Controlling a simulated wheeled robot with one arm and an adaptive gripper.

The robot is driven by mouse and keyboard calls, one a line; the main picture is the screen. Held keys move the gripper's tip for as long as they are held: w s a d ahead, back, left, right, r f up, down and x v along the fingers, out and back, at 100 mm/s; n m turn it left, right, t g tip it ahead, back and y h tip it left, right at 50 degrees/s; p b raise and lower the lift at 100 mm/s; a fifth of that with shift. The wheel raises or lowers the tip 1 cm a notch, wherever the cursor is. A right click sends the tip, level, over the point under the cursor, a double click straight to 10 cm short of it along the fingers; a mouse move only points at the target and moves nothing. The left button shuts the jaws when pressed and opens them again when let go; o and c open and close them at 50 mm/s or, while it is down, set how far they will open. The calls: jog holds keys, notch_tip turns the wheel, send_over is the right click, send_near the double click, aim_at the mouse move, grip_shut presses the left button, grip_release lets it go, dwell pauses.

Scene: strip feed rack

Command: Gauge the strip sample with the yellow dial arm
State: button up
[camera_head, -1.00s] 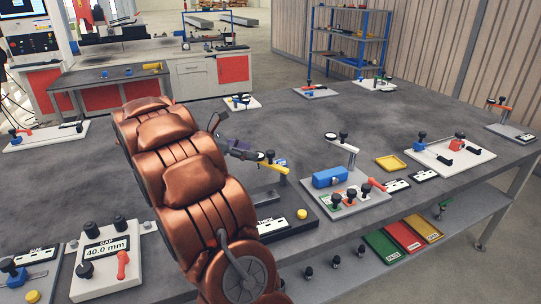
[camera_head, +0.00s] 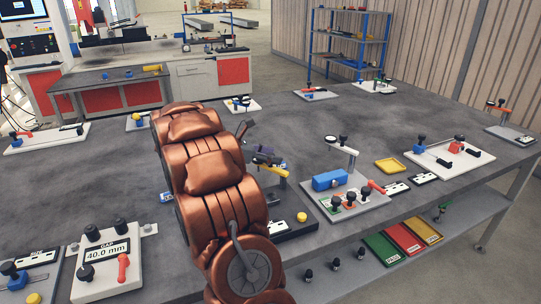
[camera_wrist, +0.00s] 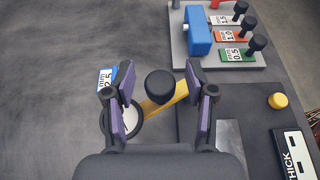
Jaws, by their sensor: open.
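The yellow dial arm (camera_wrist: 177,92) is in the wrist view, with a black round knob (camera_wrist: 160,84) on it and a round white dial (camera_wrist: 122,128) at its near left end. My gripper (camera_wrist: 160,102) is open, with its purple pads on either side of the knob and apart from it. A blue and white piece marked 2.5 mm (camera_wrist: 107,78) lies beside the left finger. I cannot tell whether it is the strip sample.
The dark gauge base (camera_wrist: 258,120) carries a yellow button (camera_wrist: 278,101) and a THICK label (camera_wrist: 298,160). A white fixture (camera_head: 370,203) with a blue block (camera_head: 330,179) stands to its right. The GAP panel (camera_head: 105,265) stands at front left.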

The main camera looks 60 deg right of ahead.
jog(key=shift+c, duration=0.2)
grip_shut()
dwell(0.5)
